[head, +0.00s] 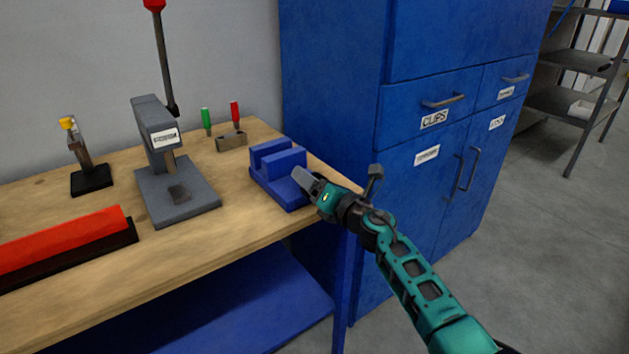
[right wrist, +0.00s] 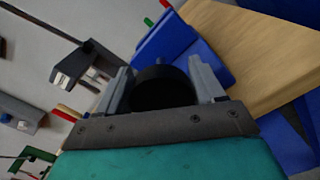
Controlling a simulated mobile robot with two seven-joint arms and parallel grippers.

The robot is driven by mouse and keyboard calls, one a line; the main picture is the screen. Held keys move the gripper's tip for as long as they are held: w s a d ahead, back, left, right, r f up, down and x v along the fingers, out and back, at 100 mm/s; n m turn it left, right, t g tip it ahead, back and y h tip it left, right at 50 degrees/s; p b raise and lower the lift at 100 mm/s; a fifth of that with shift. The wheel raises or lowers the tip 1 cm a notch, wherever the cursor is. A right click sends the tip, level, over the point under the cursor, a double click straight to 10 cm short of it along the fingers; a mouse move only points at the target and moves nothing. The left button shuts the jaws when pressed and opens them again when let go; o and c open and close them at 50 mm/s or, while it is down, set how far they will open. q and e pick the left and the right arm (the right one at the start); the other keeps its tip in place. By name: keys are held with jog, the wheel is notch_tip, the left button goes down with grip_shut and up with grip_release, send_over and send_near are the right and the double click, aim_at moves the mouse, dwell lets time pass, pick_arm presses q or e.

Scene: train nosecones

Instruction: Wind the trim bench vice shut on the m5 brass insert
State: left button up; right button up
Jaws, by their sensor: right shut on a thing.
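The blue trim bench vice (head: 283,161) sits at the right end of the wooden bench. Its two upright jaws stand apart with a narrow gap between them. My right gripper (head: 304,180) is at the vice's near right side. In the right wrist view, its two fingers (right wrist: 160,70) are on either side of a dark round part (right wrist: 165,90), which looks like the vice's winding knob. The blue vice body (right wrist: 168,42) is just beyond it. I cannot make out the m5 brass insert in either view. My left gripper is not in view.
A grey press (head: 178,194) stands left of the vice, and a small block (head: 232,142) with red and green handled tools behind it. A red bar (head: 62,241) lies at the bench's front left. A blue cabinet (head: 340,100) stands close behind the bench's right end.

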jog(key=shift+s+a+f, duration=0.25)
jog(key=shift+a+f, duration=0.1)
jog(key=shift+f, duration=0.15)
jog(key=o, duration=1)
jog(key=shift+s, duration=0.1)
jog(key=shift+d, duration=0.1)
jog(key=shift+r, duration=0.3)
jog(key=shift+s+d+f+p, duration=0.15)
jog(key=shift+s+d+p, duration=0.1)
jog(key=shift+p, duration=0.4)
jog(key=p+v, duration=0.1)
jog(key=v, duration=0.3)
jog(key=p+v, duration=0.1)
jog(key=v, duration=0.4)
jog(key=r+p+v, duration=0.1)
jog(key=v, duration=0.3)
jog(key=shift+s+d+p, duration=0.25)
jog(key=shift+d+p, duration=0.1)
